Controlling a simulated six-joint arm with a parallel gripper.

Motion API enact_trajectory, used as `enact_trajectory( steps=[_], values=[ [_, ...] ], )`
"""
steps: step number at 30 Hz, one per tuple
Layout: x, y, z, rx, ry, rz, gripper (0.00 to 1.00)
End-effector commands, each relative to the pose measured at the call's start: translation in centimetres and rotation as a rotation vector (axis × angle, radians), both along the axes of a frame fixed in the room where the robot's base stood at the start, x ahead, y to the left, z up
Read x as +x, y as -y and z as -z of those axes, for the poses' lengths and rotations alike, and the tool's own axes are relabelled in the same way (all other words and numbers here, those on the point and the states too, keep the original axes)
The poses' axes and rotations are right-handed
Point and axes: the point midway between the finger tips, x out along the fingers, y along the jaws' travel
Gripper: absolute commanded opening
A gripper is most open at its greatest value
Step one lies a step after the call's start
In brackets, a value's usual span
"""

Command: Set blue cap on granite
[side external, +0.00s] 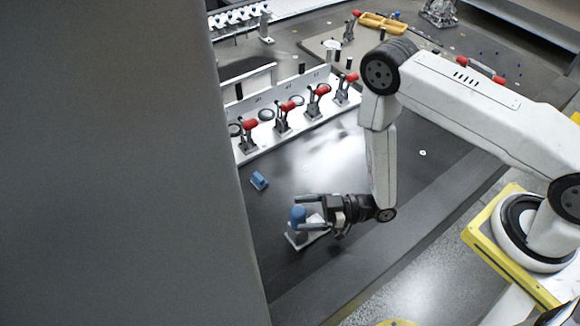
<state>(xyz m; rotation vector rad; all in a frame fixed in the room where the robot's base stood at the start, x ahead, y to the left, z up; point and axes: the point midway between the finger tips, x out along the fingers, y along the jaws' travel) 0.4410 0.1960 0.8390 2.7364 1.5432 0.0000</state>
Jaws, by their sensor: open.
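A second blue piece, a small block (259,181), lies on the granite to the upper left, apart from my gripper.
A white fixture rail (300,132) with several red-handled toggle clamps (283,118) stands behind. A large grey column (140,180) blocks the left of the view. The granite between rail and gripper is mostly clear.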

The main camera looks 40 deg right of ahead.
Motion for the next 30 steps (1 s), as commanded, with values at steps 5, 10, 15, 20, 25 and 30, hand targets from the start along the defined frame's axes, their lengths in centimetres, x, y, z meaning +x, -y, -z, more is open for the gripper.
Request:
enact_trajectory(
  steps=[5, 10, 15, 20, 25, 30],
  values=[
    [-1.0, 1.8, -0.2, -0.001, -0.002, 0.004, 0.9],
    [-1.7, 2.9, -0.2, -0.001, -0.002, 0.002, 0.9],
    [-2.1, 3.5, -0.2, 0.0, -0.001, 0.001, 0.9],
    [-2.2, 3.6, -0.2, 0.0, 0.0, 0.0, 0.9],
    [-2.2, 3.6, -0.2, 0.0, 0.0, 0.0, 0.9],
    [-2.2, 3.6, -0.2, 0.0, 0.0, 0.0, 0.9]
  ],
)
